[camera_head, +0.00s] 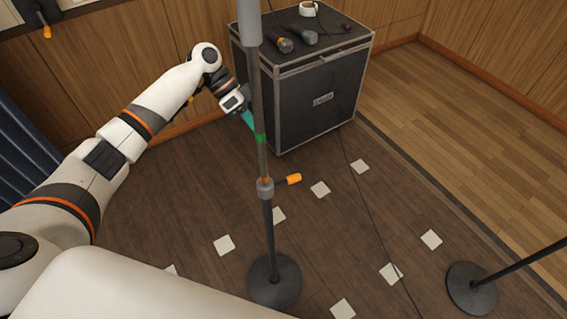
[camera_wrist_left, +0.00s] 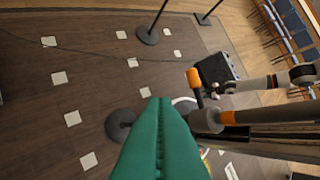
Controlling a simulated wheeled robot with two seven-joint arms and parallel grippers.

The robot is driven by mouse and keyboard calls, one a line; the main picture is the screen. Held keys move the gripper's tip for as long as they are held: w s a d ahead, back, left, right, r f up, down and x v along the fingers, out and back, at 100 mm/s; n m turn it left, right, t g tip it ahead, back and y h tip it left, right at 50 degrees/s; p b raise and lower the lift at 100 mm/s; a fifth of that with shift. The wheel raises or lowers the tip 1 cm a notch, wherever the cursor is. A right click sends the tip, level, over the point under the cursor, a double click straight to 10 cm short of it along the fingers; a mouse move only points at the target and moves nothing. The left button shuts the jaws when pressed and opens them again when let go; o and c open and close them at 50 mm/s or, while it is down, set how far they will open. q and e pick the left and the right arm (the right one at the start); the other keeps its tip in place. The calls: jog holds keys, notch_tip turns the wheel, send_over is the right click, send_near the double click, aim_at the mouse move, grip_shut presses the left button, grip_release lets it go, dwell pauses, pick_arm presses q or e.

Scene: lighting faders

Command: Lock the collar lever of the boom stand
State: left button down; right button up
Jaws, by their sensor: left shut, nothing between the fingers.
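The boom stand's pole (camera_head: 268,230) rises from a round dark base (camera_head: 274,281) in the head view. Its grey collar (camera_head: 265,188) carries a lever with an orange grip (camera_head: 294,179), which sticks out to the right and slightly upward. In the left wrist view the orange grip (camera_wrist_left: 193,77) stands out sideways from the collar (camera_wrist_left: 207,120). My left gripper (camera_head: 248,120), with teal fingers, is beside the pole above collar height and apart from the lever. Its fingers (camera_wrist_left: 160,101) are closed together and empty. My right gripper cannot be made out.
A black flight case (camera_head: 318,105) with microphones on top stands behind the pole. Another stand's base (camera_head: 473,287) is at the lower right. A thin cable (camera_head: 376,230) and several white squares lie on the dark floor. The floor right of the lever is open.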

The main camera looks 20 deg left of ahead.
aim_at(287, 181)
pick_arm(q)
jog(key=s+d+f+p, duration=0.4)
jog(key=d+f, duration=0.3)
jog(key=d, duration=0.2)
jog(key=shift+p, duration=0.45)
